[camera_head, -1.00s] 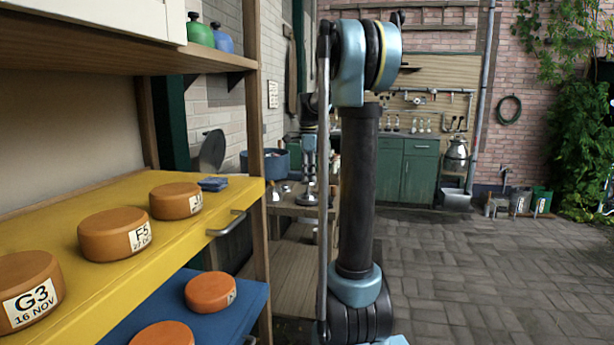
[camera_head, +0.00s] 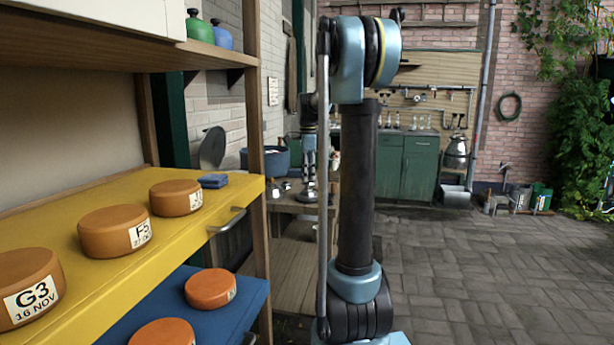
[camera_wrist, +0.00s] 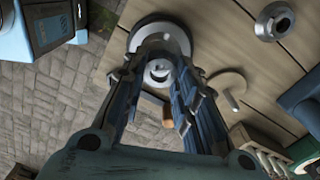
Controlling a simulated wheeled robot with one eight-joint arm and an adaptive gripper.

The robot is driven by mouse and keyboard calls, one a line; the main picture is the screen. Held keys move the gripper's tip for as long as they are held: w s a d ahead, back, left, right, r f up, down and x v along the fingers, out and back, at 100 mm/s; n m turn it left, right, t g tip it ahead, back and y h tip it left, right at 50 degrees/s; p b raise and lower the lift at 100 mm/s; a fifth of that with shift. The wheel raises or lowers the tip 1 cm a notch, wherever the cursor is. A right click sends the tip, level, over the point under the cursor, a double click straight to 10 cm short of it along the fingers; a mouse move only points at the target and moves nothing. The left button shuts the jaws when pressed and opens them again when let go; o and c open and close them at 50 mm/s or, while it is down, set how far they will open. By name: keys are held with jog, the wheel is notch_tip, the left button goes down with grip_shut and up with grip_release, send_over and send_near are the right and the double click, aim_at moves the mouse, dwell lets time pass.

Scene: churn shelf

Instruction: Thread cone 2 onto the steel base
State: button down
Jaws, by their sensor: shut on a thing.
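My gripper (camera_wrist: 160,72) is shut on a shiny steel piece (camera_wrist: 159,45) with a round body and central hole, seen in the wrist view. A wider round steel rim (camera_wrist: 135,40) shows around and beyond it. I cannot tell whether that rim is the steel base below it or part of the held piece, nor whether they touch. A separate steel flanged cone (camera_wrist: 273,20) stands on the bench at the upper right. In the head view my gripper (camera_head: 310,192) is small, above the bench and partly hidden by my arm.
A pale disc with a grey peg (camera_wrist: 228,90) lies on the plank bench (camera_wrist: 215,25) right of the fingers. A crate (camera_wrist: 262,145) and blue tub (camera_head: 268,160) are close by. A yellow shelf (camera_head: 110,270) with cheeses stands at the left.

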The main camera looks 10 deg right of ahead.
jog(key=shift+f, duration=1.25)
dwell(0.4)
jog(key=c, duration=1.2)
grip_release()
jog(key=o, duration=0.3)
jog(key=shift+o, duration=0.2)
jog(key=shift+r, duration=3.45)
